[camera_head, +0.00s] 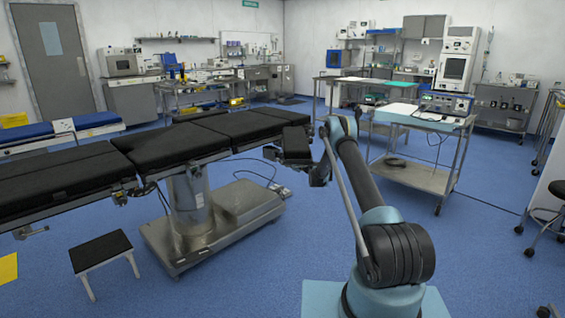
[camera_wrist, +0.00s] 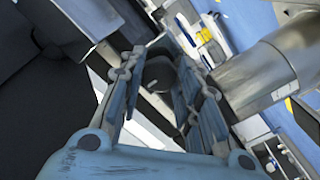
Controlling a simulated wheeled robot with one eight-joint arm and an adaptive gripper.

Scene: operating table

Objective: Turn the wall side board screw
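The operating table (camera_head: 190,140) has black pads and a steel column, and stands left of centre in the head view. Its small end section (camera_head: 296,143) is at the right end. My gripper (camera_head: 319,174) is low beside this end, small and partly hidden by my arm. In the wrist view my gripper (camera_wrist: 157,68) has its two fingers spread. A dark round knob (camera_wrist: 160,73), which looks like the side board screw, shows between the fingertips. I cannot tell whether the fingers touch it. A black pad (camera_wrist: 35,105) fills the left of the wrist view.
A metal cylinder (camera_wrist: 270,75), likely the table column, is close to the right finger in the wrist view. A steel cart (camera_head: 425,175) with devices stands right of my arm. A black step stool (camera_head: 101,251) is at the front left.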

